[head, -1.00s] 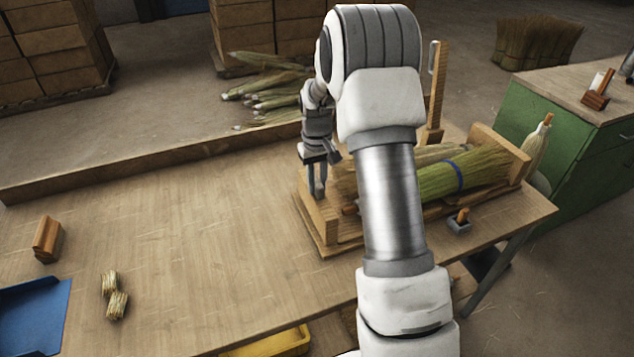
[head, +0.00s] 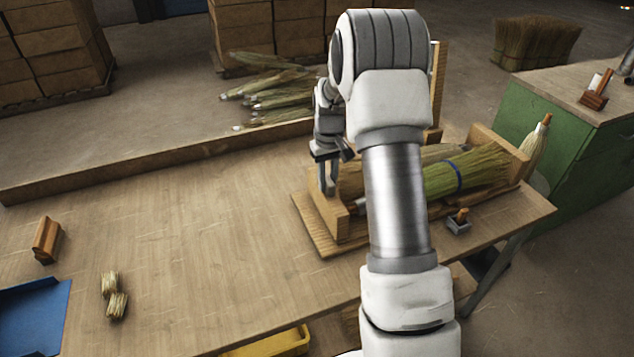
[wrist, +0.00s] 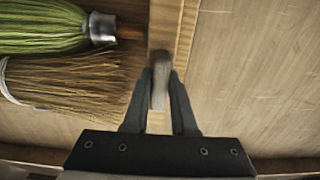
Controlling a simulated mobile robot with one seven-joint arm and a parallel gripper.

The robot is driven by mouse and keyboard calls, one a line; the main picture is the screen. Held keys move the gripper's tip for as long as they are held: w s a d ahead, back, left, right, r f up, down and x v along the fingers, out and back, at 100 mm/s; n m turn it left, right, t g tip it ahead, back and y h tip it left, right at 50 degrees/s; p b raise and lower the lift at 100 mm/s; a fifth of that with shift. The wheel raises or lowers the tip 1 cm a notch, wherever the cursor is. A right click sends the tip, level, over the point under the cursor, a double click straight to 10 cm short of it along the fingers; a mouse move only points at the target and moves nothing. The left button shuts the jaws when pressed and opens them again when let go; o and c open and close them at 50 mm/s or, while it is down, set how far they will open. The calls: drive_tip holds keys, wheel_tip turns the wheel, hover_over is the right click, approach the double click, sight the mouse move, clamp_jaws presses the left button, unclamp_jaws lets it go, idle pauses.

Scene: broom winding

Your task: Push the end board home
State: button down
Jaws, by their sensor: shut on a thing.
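The wooden end board (head: 335,217) stands upright at the left end of the wooden press frame (head: 309,215). My gripper (head: 328,190) is closed on the top of the end board. In the wrist view, my gripper (wrist: 159,88) straddles the end board (wrist: 163,30), and the part between the fingers is blurred. A green-bristled broom with a blue band (head: 470,172) lies in the frame, with its handle end pointing at the end board. The wrist view shows its metal collar (wrist: 102,28) a little short of the board. My arm hides the middle of the frame.
Tan bristles (head: 352,180) lie beside the green broom. A raised ledge (head: 170,157) runs along the back.

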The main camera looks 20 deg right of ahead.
drive_tip(key=d, duration=0.6)
drive_tip(key=shift+r, duration=0.1)
drive_tip(key=c, duration=0.7)
unclamp_jaws()
drive_tip(key=shift+d, duration=0.1)
wheel_tip(320, 180, up, 17)
drive_tip(key=shift+r+p, duration=0.15)
drive_tip(key=shift+p, duration=0.4)
